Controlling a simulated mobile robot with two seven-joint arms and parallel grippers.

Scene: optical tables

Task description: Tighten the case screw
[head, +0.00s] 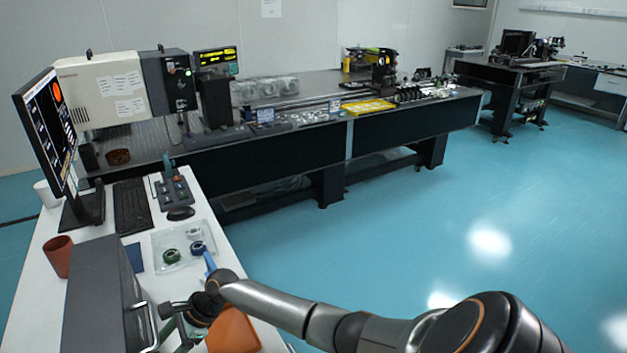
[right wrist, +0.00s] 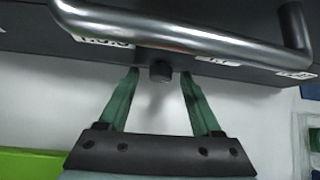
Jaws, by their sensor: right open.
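The dark grey case (head: 97,300) stands on the white desk at the lower left of the head view. Its metal handle (right wrist: 185,28) crosses the top of the right wrist view. The small dark case screw (right wrist: 160,72) sticks out of the case face below the handle. My right gripper (right wrist: 160,82) is open, with one green fingertip on each side of the screw and gaps between. In the head view this gripper (head: 172,325) is beside the case's handle side, partly hidden by its own arm. My left gripper is out of view.
A clear tray (head: 183,238) with green, white and blue rings lies behind my wrist. An orange object (head: 235,332) is just right of the gripper. A brown cup (head: 58,256), monitor (head: 48,130) and keyboard (head: 132,207) stand farther back. The blue floor at right is open.

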